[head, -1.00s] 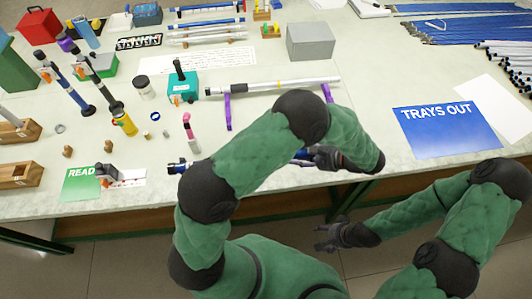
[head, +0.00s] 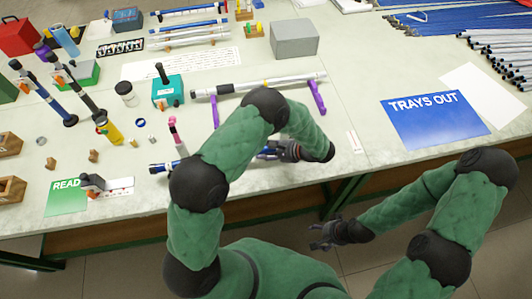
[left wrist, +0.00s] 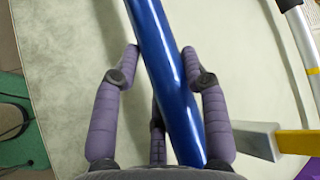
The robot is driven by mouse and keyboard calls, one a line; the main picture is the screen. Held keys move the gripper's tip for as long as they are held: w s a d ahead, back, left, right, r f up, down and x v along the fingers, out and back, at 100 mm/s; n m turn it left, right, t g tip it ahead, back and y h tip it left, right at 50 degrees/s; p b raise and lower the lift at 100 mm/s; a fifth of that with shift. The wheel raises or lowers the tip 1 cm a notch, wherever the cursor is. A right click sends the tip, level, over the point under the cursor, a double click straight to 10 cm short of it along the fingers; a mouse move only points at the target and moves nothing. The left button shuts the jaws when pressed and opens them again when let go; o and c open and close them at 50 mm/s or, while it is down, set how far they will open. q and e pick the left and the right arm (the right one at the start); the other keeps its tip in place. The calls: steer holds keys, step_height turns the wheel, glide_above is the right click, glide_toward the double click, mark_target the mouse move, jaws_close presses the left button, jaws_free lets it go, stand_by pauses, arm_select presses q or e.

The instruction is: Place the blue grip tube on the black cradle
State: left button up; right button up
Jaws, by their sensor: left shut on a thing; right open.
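My left gripper (head: 284,151) is shut on a blue tube just above the near edge of the table. My forearm hides the tube's middle; its blue and dark end (head: 166,166) shows left of the arm. In the left wrist view the glossy blue tube (left wrist: 165,65) runs slanted between the purple-grey fingers of the left gripper (left wrist: 160,58). I cannot pick out the black cradle with certainty. My right gripper (head: 324,233) is open and empty, off the table's front edge.
A silver tube (head: 290,82) lies across two purple stands (head: 317,97) behind my left arm. A blue TRAYS OUT sheet (head: 435,119) lies right.

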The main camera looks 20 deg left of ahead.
arm_select(q)
steer(key=shift+f, duration=0.55)
steer(key=shift+f+b, duration=0.3)
steer(key=shift+b, duration=0.1)
steer(key=o, duration=1.2)
steer(key=shift+r, duration=0.15)
steer(key=shift+r+p, duration=0.25)
steer(key=shift+p, duration=0.2)
steer(key=p+v, duration=0.1)
steer(key=v, duration=1.1)
